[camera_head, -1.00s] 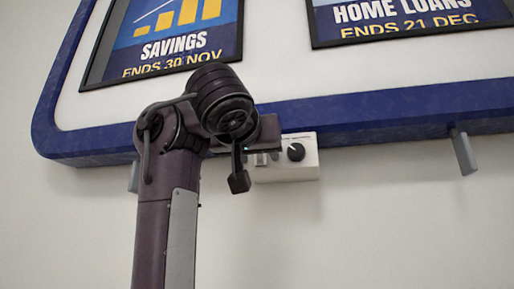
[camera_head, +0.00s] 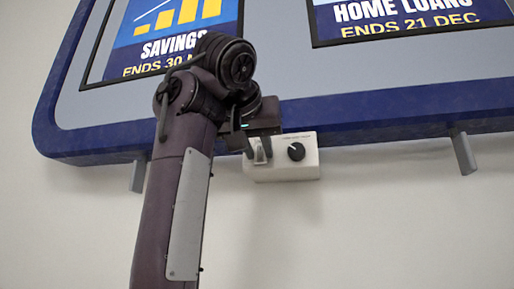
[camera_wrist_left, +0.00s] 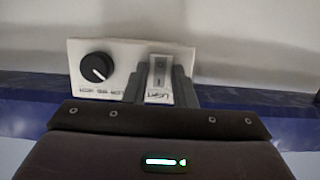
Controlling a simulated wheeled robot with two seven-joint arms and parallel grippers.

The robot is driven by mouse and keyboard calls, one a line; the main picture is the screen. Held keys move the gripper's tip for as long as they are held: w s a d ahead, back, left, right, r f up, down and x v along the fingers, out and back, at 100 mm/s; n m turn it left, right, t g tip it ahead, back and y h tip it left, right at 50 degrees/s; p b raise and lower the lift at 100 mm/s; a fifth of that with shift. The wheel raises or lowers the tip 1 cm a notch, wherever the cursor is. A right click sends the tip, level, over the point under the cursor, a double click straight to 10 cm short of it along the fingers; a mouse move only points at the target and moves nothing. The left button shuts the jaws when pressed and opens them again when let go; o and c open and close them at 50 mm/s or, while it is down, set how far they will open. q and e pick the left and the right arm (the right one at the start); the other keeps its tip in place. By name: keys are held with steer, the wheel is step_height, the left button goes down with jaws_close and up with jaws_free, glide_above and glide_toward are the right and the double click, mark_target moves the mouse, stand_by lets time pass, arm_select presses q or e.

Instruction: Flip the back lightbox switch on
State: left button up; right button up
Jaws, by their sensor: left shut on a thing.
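The lightbox switch (camera_wrist_left: 159,72) is a light grey rocker on a white control box (camera_head: 283,172) under the lightbox's blue lower edge. My left gripper (camera_head: 258,150) is at the box's left end. In the left wrist view its two dark fingers stand on both sides of the switch, shut on it. The switch's base shows between the fingers with a label reading "LIGHT". Which way the rocker is tipped is hard to tell. The lightbox (camera_head: 290,75) has a grey-blue face that looks unlit. My right gripper is not in view.
A black round knob (camera_head: 296,151) sits on the box just right of the switch, close to my fingers. Grey brackets (camera_head: 464,153) hang below the lightbox. Savings and home loans posters (camera_head: 400,15) are on its face. The wall below is clear.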

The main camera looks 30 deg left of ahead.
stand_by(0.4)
arm_select(q)
steer(key=o, duration=1)
steer(key=shift+w, duration=0.1)
steer(key=shift+a+r, duration=0.1)
